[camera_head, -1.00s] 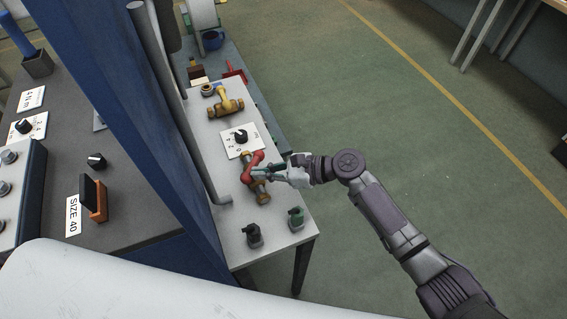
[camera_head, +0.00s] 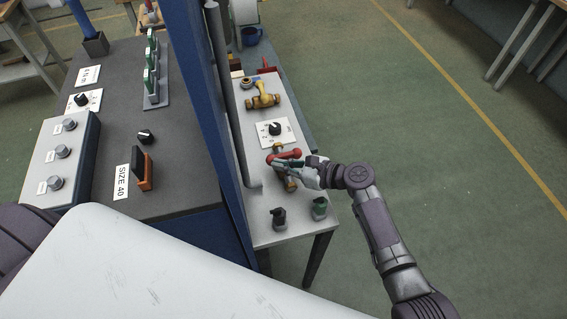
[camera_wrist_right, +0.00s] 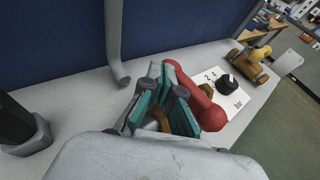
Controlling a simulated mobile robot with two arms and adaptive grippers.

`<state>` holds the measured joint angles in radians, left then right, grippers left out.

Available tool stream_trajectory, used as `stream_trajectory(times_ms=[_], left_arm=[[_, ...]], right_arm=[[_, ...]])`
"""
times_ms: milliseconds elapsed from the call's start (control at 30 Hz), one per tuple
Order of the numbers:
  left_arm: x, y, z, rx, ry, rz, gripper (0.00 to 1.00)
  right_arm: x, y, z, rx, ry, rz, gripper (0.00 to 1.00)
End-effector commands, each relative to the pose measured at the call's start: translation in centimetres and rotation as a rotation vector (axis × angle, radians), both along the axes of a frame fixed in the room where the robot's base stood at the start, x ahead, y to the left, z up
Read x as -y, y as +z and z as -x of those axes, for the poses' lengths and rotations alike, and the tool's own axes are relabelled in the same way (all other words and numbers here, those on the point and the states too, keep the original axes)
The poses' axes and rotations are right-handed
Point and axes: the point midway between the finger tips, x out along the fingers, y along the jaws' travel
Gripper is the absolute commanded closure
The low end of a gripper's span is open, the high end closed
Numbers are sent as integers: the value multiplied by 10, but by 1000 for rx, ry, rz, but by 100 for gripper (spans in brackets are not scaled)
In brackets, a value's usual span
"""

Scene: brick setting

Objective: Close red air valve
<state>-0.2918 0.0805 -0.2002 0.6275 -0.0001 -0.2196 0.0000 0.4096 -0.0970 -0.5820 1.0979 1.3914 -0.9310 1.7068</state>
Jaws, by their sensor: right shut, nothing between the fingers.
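The red air valve has a red lever handle (camera_head: 284,156) on a brass body (camera_head: 291,184), on the light narrow table in the head view. The handle lies crosswise over the brass body. My right gripper (camera_head: 308,171) is at the valve, just on the near side of the handle. In the right wrist view the red handle (camera_wrist_right: 199,96) runs beside my right gripper's teal-padded fingers (camera_wrist_right: 166,98), very close or touching. The fingers are shut with nothing between them. Brass shows behind them; the rest of the valve body is hidden. My left gripper is not in view.
A yellow-handled valve (camera_head: 264,97) and a black dial on a white plate (camera_head: 276,129) lie farther back. Black (camera_head: 279,217) and green (camera_head: 320,207) fittings stand in front. A blue post (camera_head: 204,110) and grey pipe (camera_head: 229,95) bound the left; open floor lies right.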

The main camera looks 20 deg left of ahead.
Motion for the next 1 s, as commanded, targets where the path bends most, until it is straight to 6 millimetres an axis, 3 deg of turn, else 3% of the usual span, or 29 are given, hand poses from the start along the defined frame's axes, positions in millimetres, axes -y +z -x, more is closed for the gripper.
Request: stream_trajectory(times_ms=[633,767,1000], left_arm=[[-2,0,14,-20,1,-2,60],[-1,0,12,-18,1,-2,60],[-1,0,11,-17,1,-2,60]], right_arm=[[1,1,1,0,1,-1,100],[15,4,2,1,0,-1,100],[63,19,6,2,0,1,100]])
